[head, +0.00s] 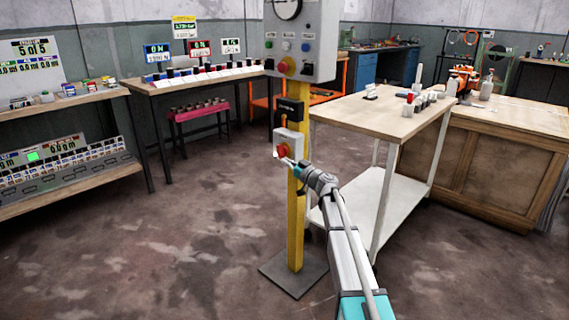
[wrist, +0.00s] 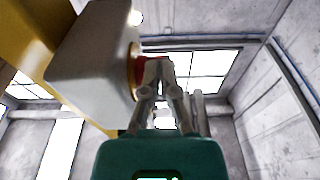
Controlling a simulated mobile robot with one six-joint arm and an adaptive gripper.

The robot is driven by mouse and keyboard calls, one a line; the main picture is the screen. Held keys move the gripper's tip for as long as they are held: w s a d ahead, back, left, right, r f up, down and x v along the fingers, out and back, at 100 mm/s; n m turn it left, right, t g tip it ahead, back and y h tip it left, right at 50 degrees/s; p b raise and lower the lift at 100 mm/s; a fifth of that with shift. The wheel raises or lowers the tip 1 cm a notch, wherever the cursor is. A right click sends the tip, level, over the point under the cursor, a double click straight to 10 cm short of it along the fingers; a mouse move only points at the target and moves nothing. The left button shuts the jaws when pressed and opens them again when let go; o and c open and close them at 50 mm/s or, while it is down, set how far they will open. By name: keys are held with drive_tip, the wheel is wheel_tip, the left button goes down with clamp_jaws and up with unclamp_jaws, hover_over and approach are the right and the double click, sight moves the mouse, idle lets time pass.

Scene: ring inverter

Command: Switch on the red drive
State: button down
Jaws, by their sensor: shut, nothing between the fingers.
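A grey switch box (head: 291,142) with a red knob (head: 283,151) is mounted low on a yellow post (head: 296,220). My gripper (head: 288,162) is shut and empty, with its tips right at the red knob. In the wrist view the grey box (wrist: 92,55) is at upper left, with the red knob (wrist: 136,66) on a yellow ring at its right side. The shut fingertips (wrist: 158,64) are close beside the knob and partly cover it; I cannot tell whether they touch. A red display sign (head: 199,47) stands on the back bench.
Above the box, a control panel (head: 302,42) carries a gauge, buttons and another red knob (head: 286,66). A black unit (head: 288,112) sits between them. A wood-topped table (head: 375,115) stands close to the right. The floor left of the post is clear.

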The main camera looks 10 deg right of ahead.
drive_tip(key=f+b+v, duration=0.1)
drive_tip(key=b+v, duration=0.3)
drive_tip(key=v, duration=0.9)
drive_tip(key=shift+a+f, duration=0.15)
drive_tip(key=shift+f, duration=0.25)
drive_tip(key=shift+w, duration=0.15)
